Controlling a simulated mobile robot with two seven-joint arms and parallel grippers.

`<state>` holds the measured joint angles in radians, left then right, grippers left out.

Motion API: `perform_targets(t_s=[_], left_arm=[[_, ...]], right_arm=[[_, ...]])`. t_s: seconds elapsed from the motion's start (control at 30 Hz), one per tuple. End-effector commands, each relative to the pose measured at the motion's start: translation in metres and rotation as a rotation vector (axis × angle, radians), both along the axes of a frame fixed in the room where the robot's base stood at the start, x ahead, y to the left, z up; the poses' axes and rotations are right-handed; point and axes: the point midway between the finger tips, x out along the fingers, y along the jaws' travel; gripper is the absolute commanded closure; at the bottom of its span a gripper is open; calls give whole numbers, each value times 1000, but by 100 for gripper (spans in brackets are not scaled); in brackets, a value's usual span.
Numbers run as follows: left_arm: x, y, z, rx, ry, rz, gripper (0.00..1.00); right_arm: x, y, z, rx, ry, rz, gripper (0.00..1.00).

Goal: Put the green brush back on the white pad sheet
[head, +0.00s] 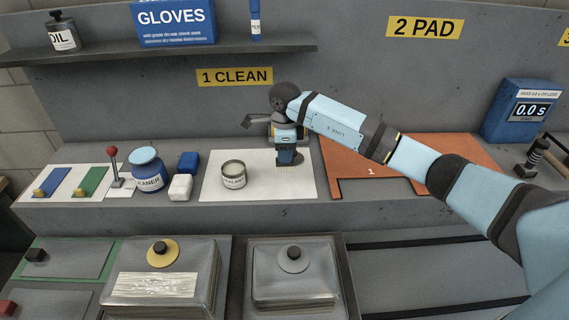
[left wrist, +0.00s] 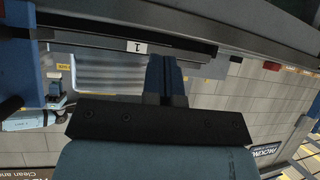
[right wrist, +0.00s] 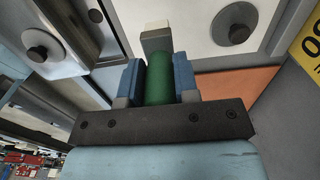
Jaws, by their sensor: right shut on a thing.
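The green brush (right wrist: 159,78) shows in the right wrist view between the two blue fingers of my right gripper (right wrist: 158,82). In the head view my right gripper (head: 288,158) points down at the right part of the white pad sheet (head: 255,190); the brush is hidden there. I cannot tell whether the brush touches the sheet.
An orange mat (head: 350,185) lies right of the sheet, below my right arm. A blue cleaner jar (head: 148,173), a blue block (head: 188,162) and a white block (head: 181,187) stand to the left. Lidded bins (head: 294,275) fill the front.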

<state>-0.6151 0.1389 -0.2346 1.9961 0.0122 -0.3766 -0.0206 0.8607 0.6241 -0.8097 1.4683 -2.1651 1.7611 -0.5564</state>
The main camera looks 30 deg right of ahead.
Motion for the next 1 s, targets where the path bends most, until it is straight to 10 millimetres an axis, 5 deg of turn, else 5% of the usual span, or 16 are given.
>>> perform_targets(t_s=[0.5, 0.87, 0.9, 1.0], left_arm=[[0, 4, 8, 7, 1, 6, 100], [-1, 4, 3, 5, 2, 7, 100], [-1, 3, 3, 5, 3, 6, 100], [-1, 2, 4, 4, 4, 5, 100]], right_arm=[[0, 1, -55, 2, 0, 1, 95], [0, 0, -61, 0, -1, 1, 95], [0, 0, -60, 0, -1, 1, 67], [0, 0, -60, 0, -1, 1, 46]])
